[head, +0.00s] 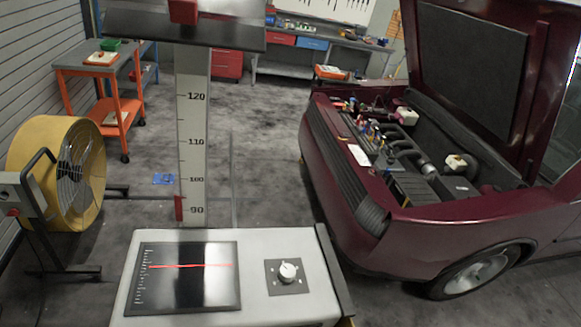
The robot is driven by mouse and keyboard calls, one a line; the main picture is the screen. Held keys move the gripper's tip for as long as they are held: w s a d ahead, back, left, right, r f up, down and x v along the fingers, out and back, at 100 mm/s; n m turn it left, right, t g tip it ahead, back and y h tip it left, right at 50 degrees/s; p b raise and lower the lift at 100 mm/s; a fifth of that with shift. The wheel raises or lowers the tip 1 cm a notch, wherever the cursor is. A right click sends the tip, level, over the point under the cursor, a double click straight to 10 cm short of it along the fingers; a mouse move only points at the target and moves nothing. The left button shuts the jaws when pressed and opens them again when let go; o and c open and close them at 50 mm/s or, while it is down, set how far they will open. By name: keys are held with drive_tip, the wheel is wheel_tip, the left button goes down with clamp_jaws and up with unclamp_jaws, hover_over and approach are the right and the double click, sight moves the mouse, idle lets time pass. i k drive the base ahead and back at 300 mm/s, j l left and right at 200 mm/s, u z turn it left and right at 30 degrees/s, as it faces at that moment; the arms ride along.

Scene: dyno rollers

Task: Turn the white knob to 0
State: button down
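The white knob (288,271) sits on a small dark square plate (272,288) on the right part of a white console top (258,240). Small marks surround the knob on the plate, but they are too small to read, and I cannot tell which mark the knob points to. A dark screen (185,290) with a red horizontal line and a scale along its left side lies left of the knob. My gripper is not in view, and nothing touches the knob.
A tall scale post (194,140) with a red marker (179,208) near 90 rises behind the console. A maroon car (400,230) with its hood up stands to the right. A yellow fan (62,165) and an orange cart (100,95) stand to the left.

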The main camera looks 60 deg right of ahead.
sight(287, 272)
drive_tip(key=k+z, duration=0.2)
drive_tip(key=k, duration=0.35)
drive_tip(key=k+l+z, duration=0.15)
drive_tip(key=k, duration=0.35)
drive_tip(key=k+l+z, duration=0.2)
drive_tip(key=k, duration=0.35)
drive_tip(key=i+l+u, duration=0.3)
drive_tip(key=i+l, duration=1.7)
drive_tip(key=i, duration=0.15)
